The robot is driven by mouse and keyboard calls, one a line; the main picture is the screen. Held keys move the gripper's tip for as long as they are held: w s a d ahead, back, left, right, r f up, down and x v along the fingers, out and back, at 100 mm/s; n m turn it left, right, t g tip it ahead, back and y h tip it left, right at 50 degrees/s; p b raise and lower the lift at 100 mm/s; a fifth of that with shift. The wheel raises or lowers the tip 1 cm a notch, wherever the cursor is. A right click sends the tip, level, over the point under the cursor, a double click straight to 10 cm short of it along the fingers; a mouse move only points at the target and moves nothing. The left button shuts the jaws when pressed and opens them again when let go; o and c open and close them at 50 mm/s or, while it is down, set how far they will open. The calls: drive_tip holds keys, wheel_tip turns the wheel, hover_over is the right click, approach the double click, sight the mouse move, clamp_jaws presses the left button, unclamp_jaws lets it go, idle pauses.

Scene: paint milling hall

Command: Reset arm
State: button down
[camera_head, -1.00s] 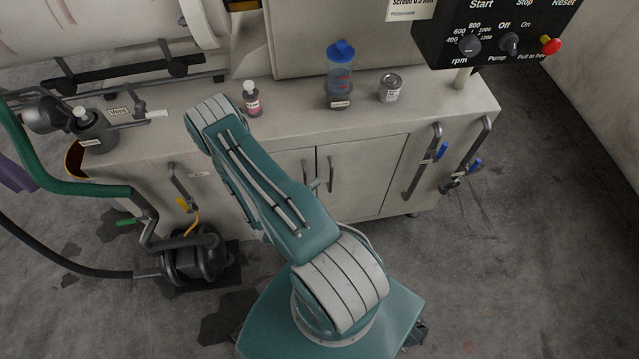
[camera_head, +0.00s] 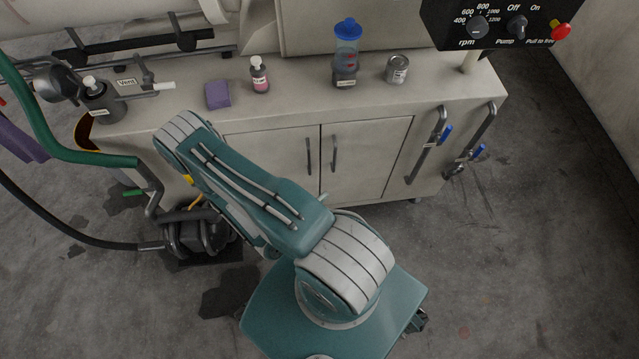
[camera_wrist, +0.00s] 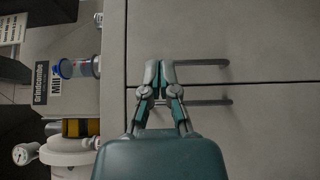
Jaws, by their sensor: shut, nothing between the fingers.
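My gripper (camera_wrist: 158,82) shows in the wrist view, its fingers together and empty. Behind it are the pale cabinet doors (camera_wrist: 270,50) with two dark bar handles, one handle (camera_wrist: 205,63) to the right of the fingertips and the other (camera_wrist: 205,102) just below it in the picture. I cannot tell the exact gap between fingers and doors. In the head view my arm is folded to the left in front of the cabinet (camera_head: 270,155), and the gripper is hidden from this camera.
On the cabinet top stand a purple block (camera_head: 217,95), a small bottle with pink liquid (camera_head: 260,76), a blue-capped bottle (camera_head: 346,55) and a tin (camera_head: 397,69). A control panel (camera_head: 495,25) hangs at upper right. A pump (camera_head: 200,235) with hoses stands at left. The right floor is clear.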

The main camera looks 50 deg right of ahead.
drive_tip(key=shift+s, duration=0.1)
drive_tip(key=w+a+r+m+g+y, duration=0.1)
drive_tip(key=w+a+r+g+y, duration=0.15)
drive_tip(key=r, duration=0.45)
drive_tip(key=w+a+r+m+g+y, duration=0.1)
drive_tip(key=w+r+m+y, duration=0.15)
drive_tip(key=r, duration=0.55)
drive_tip(key=w+a+r+m+g+y, duration=0.1)
drive_tip(key=w+a+r+y, duration=0.1)
drive_tip(key=r+y, duration=0.35)
drive_tip(key=s+a+r+n+t+y, duration=0.1)
drive_tip(key=a+r+t, duration=0.3)
drive_tip(key=r, duration=0.4)
drive_tip(key=s+a+r+n+t+y, duration=0.1)
drive_tip(key=a+r+n+t+y, duration=0.2)
drive_tip(key=r, duration=0.4)
drive_tip(key=a+r+n+t+y, duration=0.2)
drive_tip(key=a+r+t, duration=0.3)
drive_tip(key=r, duration=0.3)
drive_tip(key=shift+s+a+r+y, duration=0.4)
drive_tip(key=shift+a+y, duration=0.1)
drive_tip(key=shift+y, duration=0.15)
